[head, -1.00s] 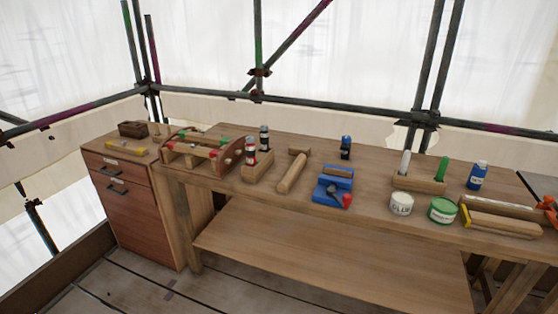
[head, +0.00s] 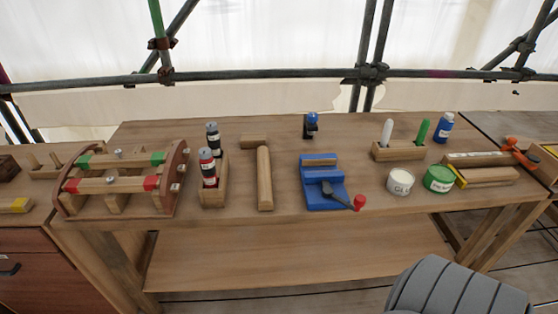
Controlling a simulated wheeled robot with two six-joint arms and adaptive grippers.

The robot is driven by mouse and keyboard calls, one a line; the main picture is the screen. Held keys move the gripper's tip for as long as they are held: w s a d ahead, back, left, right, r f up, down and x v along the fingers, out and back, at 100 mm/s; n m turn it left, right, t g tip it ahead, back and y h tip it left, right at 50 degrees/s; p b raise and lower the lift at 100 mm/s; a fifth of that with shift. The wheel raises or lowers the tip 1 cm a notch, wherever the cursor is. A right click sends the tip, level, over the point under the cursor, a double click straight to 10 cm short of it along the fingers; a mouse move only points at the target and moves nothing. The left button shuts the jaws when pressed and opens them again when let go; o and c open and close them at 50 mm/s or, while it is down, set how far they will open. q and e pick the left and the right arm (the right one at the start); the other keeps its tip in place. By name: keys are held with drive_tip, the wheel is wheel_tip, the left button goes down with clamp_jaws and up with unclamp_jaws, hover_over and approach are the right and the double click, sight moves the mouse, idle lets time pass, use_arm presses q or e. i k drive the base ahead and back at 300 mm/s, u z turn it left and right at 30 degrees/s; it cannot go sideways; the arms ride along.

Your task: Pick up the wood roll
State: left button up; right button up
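A light wooden cylinder (head: 264,178), which looks like the wood roll, lies lengthwise on the workbench (head: 230,195), left of the middle. A small wooden block (head: 254,141) sits at its far end; I cannot tell whether the two are joined. Nothing covers the cylinder. Neither of my grippers shows in the head view.
A wooden holder (head: 213,194) with red and black bottles stands left of the cylinder, a blue vise-like tool (head: 323,186) right of it. A wooden rack (head: 118,180) is farther left. Glue (head: 400,182) and green (head: 438,179) tins stand right. A grey ribbed shape (head: 460,288) fills the lower right.

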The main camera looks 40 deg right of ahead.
sight(265, 202)
drive_tip(key=z, duration=0.75)
drive_tip(key=i, duration=0.8)
drive_tip(key=z, duration=0.95)
